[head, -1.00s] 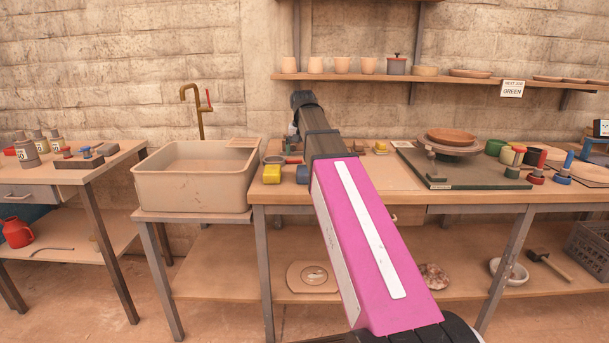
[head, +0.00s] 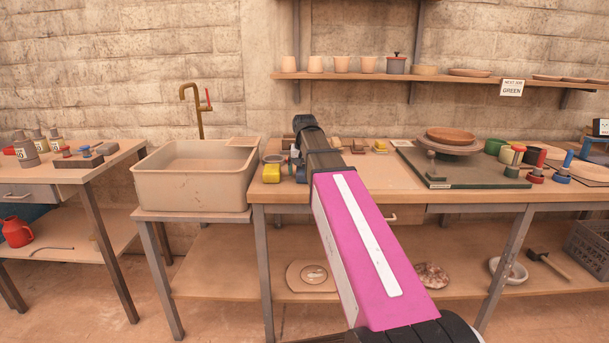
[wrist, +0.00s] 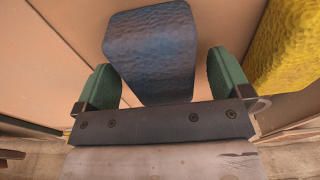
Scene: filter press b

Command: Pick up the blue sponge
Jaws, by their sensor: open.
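The blue sponge (wrist: 152,52) lies on the table and shows large in the wrist view. My gripper (wrist: 160,64) is open, with one green finger on each side of the sponge's near part. Gaps show between the fingers and the sponge, so it is not clasped. How far the fingertips are above the tabletop I cannot tell. In the head view the blue sponge (head: 301,174) shows only in part beside my arm, near the table's front left corner. My gripper is mostly hidden behind my arm there.
A yellow sponge (wrist: 287,45) lies close to the right finger; in the head view it (head: 271,173) sits left of the blue one. A sink (head: 193,185) stands to the left. Small blocks (head: 358,146) lie further back. A dark green board (head: 470,174) lies to the right.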

